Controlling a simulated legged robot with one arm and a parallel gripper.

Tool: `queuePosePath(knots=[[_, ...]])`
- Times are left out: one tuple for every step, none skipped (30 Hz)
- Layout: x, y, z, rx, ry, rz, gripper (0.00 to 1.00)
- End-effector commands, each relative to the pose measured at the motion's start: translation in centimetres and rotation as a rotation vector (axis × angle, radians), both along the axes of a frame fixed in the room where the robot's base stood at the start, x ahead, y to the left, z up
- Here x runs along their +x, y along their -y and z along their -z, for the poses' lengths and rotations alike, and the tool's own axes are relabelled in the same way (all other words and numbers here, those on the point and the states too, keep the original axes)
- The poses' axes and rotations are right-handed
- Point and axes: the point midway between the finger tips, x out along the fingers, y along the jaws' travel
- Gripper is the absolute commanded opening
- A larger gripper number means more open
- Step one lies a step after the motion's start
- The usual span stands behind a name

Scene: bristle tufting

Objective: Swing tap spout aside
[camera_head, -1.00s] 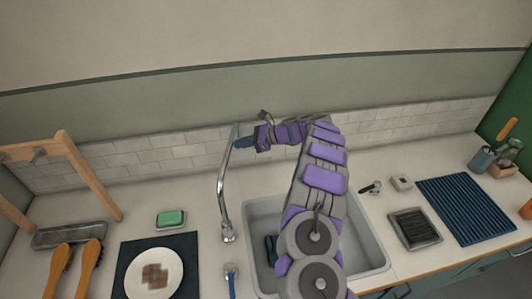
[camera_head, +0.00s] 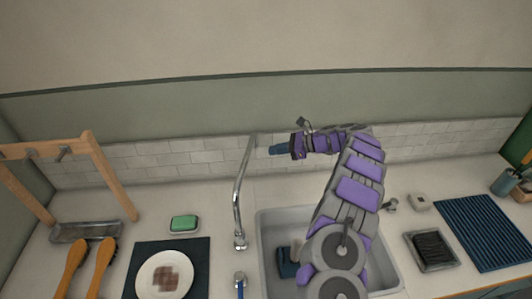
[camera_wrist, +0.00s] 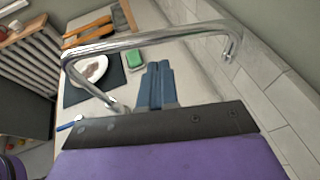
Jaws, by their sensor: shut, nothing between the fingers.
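The chrome tap spout (camera_head: 239,190) rises from its base at the sink's left and leans back toward the tiled wall. In the wrist view the spout (camera_wrist: 150,40) arcs across the picture beyond my fingertips, with its downturned end at the right. My gripper (camera_head: 272,150) is to the right of the spout's upper part, with a visible gap in the head view. Its blue fingers (camera_wrist: 157,68) are closed together and empty in the wrist view. Whether they touch the spout in depth is hard to tell.
The grey sink (camera_head: 264,225) lies under my arm, with a dark blue item (camera_head: 287,265) inside. Green soap (camera_head: 184,223), a stained plate (camera_head: 150,285), wooden brushes (camera_head: 100,270) and a wooden rack (camera_head: 112,180) stand left. A ribbed blue mat (camera_head: 485,230) lies right.

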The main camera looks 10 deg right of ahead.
Motion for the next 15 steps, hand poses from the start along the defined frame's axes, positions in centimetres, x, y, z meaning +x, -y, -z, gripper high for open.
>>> queuePosePath(knots=[[-0.2,1.3,-0.5,-0.001,0.001,0.005,0.00],[-0.4,1.9,-0.7,-0.001,0.001,0.006,0.00],[-0.6,2.7,-1.0,-0.002,0.001,0.006,0.00],[-0.7,3.3,-1.3,-0.002,0.001,0.006,0.00],[-0.9,3.9,-1.5,-0.002,0.000,0.005,0.00],[-1.1,4.7,-1.8,-0.002,0.001,0.003,0.00],[-1.3,5.3,-2.1,-0.003,0.002,0.003,0.00],[-1.4,5.8,-2.3,-0.004,0.003,0.005,0.00],[-1.5,6.5,-2.5,-0.004,0.003,0.005,0.00],[-1.7,6.9,-2.7,-0.004,0.003,0.005,0.00],[-1.8,7.4,-2.9,-0.004,0.002,0.004,0.00],[-2.0,7.9,-3.1,-0.002,0.001,0.004,0.00],[-2.1,8.2,-3.2,-0.001,0.000,0.002,0.00],[-2.2,8.5,-3.3,-0.001,-0.001,0.001,0.00],[-2.3,8.8,-3.4,-0.001,-0.001,0.001,0.00]])
